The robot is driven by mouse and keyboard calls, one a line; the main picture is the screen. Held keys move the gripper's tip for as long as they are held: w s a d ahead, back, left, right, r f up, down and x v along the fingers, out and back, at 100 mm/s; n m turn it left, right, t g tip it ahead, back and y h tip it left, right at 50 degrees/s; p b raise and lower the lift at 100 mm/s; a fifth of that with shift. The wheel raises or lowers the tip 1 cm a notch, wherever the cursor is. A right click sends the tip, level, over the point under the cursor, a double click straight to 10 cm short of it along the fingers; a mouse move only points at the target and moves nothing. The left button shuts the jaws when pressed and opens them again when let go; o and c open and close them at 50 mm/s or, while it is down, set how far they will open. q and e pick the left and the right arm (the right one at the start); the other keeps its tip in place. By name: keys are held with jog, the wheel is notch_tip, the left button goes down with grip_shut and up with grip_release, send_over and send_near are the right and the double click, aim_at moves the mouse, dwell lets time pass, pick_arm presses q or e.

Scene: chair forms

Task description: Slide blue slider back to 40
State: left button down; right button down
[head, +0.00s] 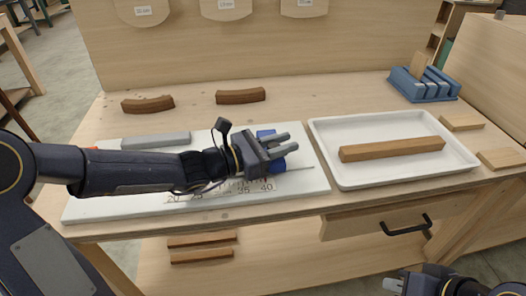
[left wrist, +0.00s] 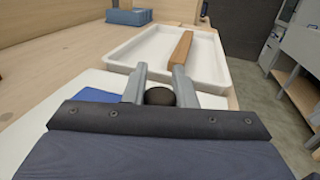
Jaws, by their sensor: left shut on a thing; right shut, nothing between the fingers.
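The blue slider (head: 266,134) sits on the white board (head: 100,208), near the right end of a number scale (head: 205,194). My left gripper (head: 288,145) is over it, shut on its dark round knob (left wrist: 160,96), which shows between the two fingers in the left wrist view. Blue parts show behind and in front of the fingers. The 35 and 40 marks lie just in front of the slider; its exact reading is hidden by the gripper. My right gripper (head: 395,284) is at the bottom right edge, low in front of the bench, shut and empty.
A white tray (head: 325,133) with a wooden bar (head: 392,149) stands right of the board. A grey block (head: 155,140) lies at the board's back left. Two brown curved pieces (head: 241,96) lie behind. A blue rack (head: 422,88) stands back right. A drawer handle (head: 405,227) juts out below.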

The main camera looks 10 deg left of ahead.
pick_arm(q)
jog(key=shift+d, duration=0.1)
jog(key=c, duration=1.5)
grip_release()
jog(key=shift+c, duration=0.2)
jog(key=o, duration=0.4)
jog(key=shift+d, duration=0.15)
jog(key=shift+c, duration=0.2)
jog(key=p+v, duration=0.1)
jog(key=v, duration=0.6)
jog(key=shift+s+a, duration=0.15)
jog(key=shift+a, duration=0.25)
